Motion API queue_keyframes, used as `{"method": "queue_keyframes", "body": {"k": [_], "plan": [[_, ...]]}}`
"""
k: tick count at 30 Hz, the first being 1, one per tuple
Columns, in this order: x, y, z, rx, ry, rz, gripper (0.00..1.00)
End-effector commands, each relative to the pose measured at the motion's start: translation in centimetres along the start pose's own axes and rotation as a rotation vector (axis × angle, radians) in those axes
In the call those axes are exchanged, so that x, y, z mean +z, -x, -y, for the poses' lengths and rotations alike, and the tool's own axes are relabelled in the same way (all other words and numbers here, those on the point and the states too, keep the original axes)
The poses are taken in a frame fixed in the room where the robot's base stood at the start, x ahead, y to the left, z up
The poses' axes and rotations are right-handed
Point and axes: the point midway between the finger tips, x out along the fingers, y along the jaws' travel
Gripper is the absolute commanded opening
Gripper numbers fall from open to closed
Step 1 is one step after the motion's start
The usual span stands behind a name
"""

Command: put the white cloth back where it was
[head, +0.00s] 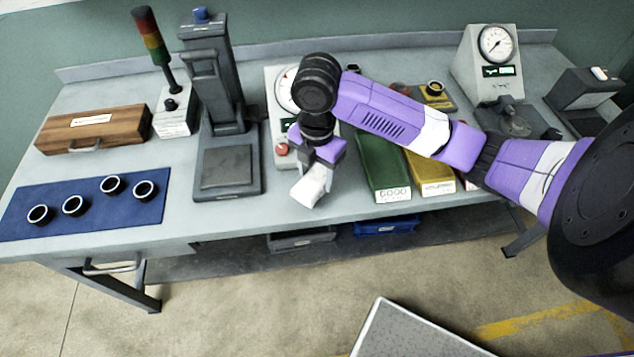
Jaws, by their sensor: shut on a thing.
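The white cloth (310,188) is a small crumpled piece under my gripper (316,168), near the front edge of the grey table (240,218). My gripper points down and its jaws are shut on the cloth. The cloth hangs below the fingers. I cannot tell whether its lower end touches the table top. My purple arm reaches in from the right and hides part of the table middle and the device behind it.
Left of the cloth stands a dark press (228,165). A blue mat (100,208) with several dark rings lies at the left, below a wooden box (95,130). Right of the cloth are a green box (383,170) and a yellow box (430,178). A dial gauge (492,65) stands at back right.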

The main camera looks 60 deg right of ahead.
Motion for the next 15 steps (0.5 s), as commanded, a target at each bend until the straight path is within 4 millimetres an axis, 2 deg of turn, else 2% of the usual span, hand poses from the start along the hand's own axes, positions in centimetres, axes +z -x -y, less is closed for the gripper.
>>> {"method": "queue_keyframes", "body": {"k": [4,10,15], "plan": [[0.1,-1.1,0.0,0.000,-0.001,0.000,0.26],[0.0,-3.9,0.1,-0.001,-0.002,-0.001,0.26],[0.1,-4.3,0.0,0.002,0.000,0.001,0.26]]}}
